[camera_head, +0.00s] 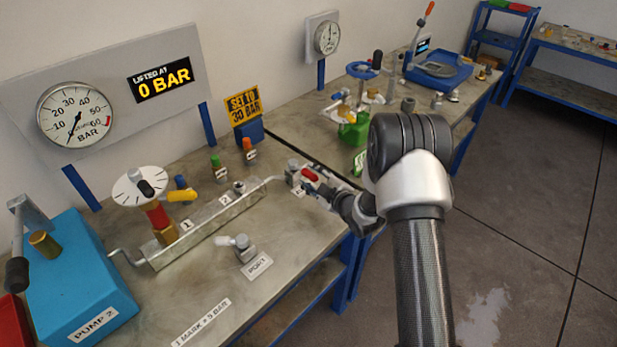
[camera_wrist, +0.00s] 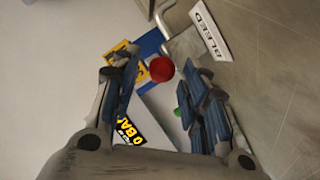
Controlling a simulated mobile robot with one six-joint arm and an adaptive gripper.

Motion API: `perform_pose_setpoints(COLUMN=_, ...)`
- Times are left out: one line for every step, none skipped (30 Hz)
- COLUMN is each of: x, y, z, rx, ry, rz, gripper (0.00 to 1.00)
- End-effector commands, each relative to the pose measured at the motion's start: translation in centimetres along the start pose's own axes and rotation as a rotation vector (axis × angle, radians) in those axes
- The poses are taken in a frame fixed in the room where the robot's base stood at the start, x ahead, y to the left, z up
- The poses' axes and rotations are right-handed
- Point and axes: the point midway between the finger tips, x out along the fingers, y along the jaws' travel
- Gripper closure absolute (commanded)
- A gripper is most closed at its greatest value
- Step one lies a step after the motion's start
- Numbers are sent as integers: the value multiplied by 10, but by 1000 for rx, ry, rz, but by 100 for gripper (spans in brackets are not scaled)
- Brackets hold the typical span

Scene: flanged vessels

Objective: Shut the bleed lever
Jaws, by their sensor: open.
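The bleed lever (camera_head: 309,174) has a red grip and sits on a small grey valve block (camera_head: 292,173) at the right end of the metal manifold.
A PORT fitting (camera_head: 243,248) stands in front. The blue pump (camera_head: 80,280) is at left. The wall display (camera_head: 164,79) reads 0 BAR.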

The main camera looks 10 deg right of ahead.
Motion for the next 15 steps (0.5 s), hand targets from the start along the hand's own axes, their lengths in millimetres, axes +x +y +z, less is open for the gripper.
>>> perform_pose_setpoints(x=9, y=-1, z=1, rx=-1, ry=1, rz=0, gripper=59)
perform_pose_setpoints(x=13, y=-1, z=1, rx=-1, ry=1, rz=0, gripper=59)
perform_pose_setpoints(x=18, y=-1, z=0, rx=0, ry=1, rz=0, gripper=59)
perform_pose_setpoints(x=21, y=-1, z=0, rx=0, ry=1, rz=1, gripper=59)
perform_pose_setpoints(x=23, y=-1, z=0, rx=0, ry=0, rz=0, gripper=59)
perform_pose_setpoints(x=26, y=0, z=1, rx=0, ry=0, rz=0, gripper=59)
perform_pose_setpoints(x=28, y=0, z=1, rx=0, ry=-1, rz=0, gripper=59)
perform_pose_setpoints(x=29, y=0, z=1, rx=0, ry=-1, rz=0, gripper=59)
perform_pose_setpoints(x=30, y=0, z=1, rx=1, ry=-1, rz=0, gripper=59)
perform_pose_setpoints(x=30, y=0, z=0, rx=1, ry=-1, rz=0, gripper=59)
perform_pose_setpoints(x=31, y=0, z=0, rx=1, ry=-1, rz=0, gripper=59)
perform_pose_setpoints(x=31, y=0, z=0, rx=1, ry=-1, rz=0, gripper=59)
perform_pose_setpoints(x=31, y=0, z=0, rx=1, ry=-1, rz=0, gripper=59)
perform_pose_setpoints(x=31, y=0, z=0, rx=1, ry=-1, rz=0, gripper=59)
perform_pose_setpoints(x=31, y=0, z=0, rx=1, ry=-1, rz=0, gripper=59)
